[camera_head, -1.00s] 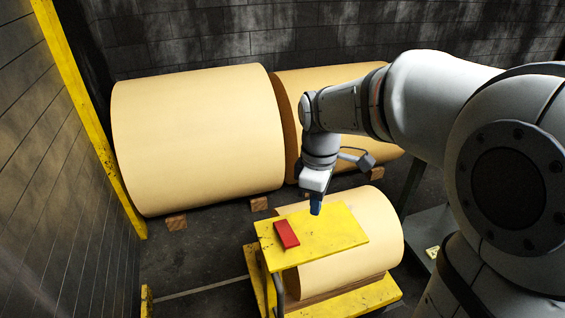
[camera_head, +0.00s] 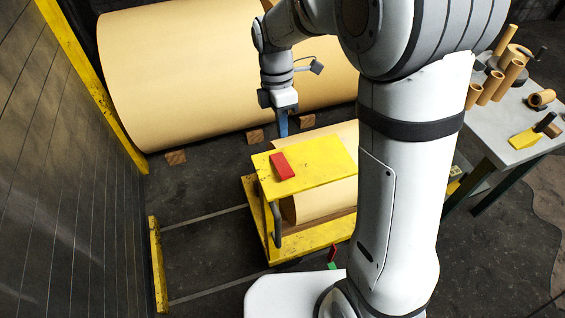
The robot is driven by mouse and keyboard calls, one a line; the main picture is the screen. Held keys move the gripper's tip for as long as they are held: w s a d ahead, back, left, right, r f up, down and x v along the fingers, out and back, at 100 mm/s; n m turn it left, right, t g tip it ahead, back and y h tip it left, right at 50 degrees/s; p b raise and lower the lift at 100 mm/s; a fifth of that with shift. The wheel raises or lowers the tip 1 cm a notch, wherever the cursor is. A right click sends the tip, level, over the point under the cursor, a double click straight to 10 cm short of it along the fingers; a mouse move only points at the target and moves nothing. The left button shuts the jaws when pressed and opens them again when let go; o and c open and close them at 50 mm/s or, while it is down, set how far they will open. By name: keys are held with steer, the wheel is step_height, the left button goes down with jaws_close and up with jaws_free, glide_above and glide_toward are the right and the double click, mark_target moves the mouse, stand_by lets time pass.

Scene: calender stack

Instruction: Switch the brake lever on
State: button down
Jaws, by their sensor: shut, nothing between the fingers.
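My gripper (camera_head: 283,128), with blue fingers, is shut and empty. It points down at the far edge of the yellow cart's top plate (camera_head: 325,165), beyond a red block (camera_head: 282,166) that lies on the plate. A small red and green part (camera_head: 332,256) shows low beside the cart, partly hidden by my arm and base. I cannot tell for sure which part is the brake lever. A dark bent handle (camera_head: 276,224) is on the cart's near left side.
A cream roll (camera_head: 320,202) lies on the cart under the plate. A grey table (camera_head: 490,128) with tubes is at the right. A yellow post (camera_head: 158,265) and floor rails are at the left.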

mark_target(286, 174)
steer(key=p+x, duration=0.2)
steer(key=x, duration=1)
